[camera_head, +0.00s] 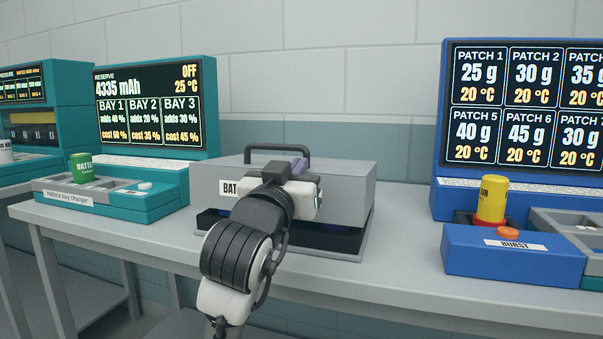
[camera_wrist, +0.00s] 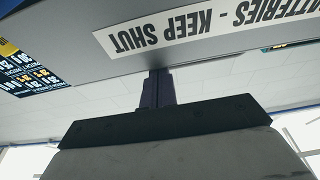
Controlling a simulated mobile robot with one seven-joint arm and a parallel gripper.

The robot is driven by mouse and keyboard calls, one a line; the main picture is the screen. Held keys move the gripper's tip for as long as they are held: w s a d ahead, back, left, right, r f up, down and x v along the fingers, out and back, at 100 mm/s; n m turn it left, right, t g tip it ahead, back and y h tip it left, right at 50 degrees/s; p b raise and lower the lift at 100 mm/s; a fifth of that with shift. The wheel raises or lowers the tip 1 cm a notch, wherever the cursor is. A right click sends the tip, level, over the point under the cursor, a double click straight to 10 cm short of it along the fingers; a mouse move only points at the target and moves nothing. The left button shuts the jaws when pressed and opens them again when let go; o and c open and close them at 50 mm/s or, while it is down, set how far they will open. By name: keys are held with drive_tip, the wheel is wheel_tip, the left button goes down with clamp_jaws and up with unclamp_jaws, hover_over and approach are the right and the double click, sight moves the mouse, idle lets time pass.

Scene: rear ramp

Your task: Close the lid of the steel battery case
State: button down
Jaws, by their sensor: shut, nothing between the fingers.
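The steel battery case (camera_head: 352,190) stands on the middle table. It has a grey lid with a dark handle (camera_head: 278,148) on top and a white label on its front, partly hidden by my arm. A dark gap shows between the lid's lower front edge and the base tray (camera_head: 350,249), with dark purple shapes inside. My gripper (camera_head: 299,166) is shut and empty at the lid's front and top. In the wrist view my gripper (camera_wrist: 158,76) shows against the lid face (camera_wrist: 75,70), below the upside-down "KEEP SHUT" label (camera_wrist: 205,28). I cannot tell whether it touches.
A teal charger (camera_head: 150,200) with a green battery (camera_head: 81,167) stands on the left. A blue station (camera_head: 500,250) with a yellow canister (camera_head: 491,199) and orange button stands on the right. Bare table (camera_head: 400,235) lies between the case and the blue station.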

drive_tip(key=shift+s+a+f+t+b, duration=0.1)
drive_tip(key=shift+s+f+t+b, duration=0.2)
drive_tip(key=shift+f+b, duration=0.35)
drive_tip(key=shift+s+a+f+t+b, duration=0.1)
drive_tip(key=shift+s+f+t+b, duration=0.2)
drive_tip(key=shift+f, duration=0.4)
drive_tip(key=shift+w, duration=0.1)
